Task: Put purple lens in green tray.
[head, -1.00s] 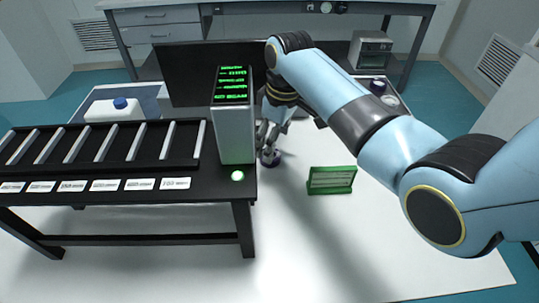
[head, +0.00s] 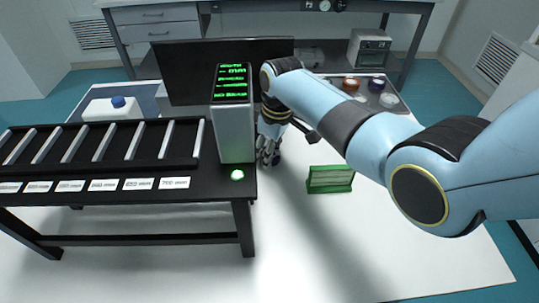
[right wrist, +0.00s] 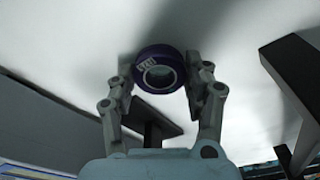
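The purple lens (right wrist: 160,70) is a round ring with a pale label and clear centre. In the right wrist view it sits between the two fingertips, which touch its sides. In the head view only a small purple patch (head: 277,158) shows at my right gripper (head: 268,152), just right of the grey box. My right gripper (right wrist: 160,75) appears shut on the lens. The green tray (head: 330,187), a small green-framed holder, stands on the white surface right of and nearer than the gripper. My left gripper is not in view.
A grey box (head: 235,137) with a green text display stands on a black slotted rack table (head: 100,202) at left. Several round items, including an amber one (head: 351,84) and another purple one (head: 377,84), are at the back right. The white surface around the green tray is clear.

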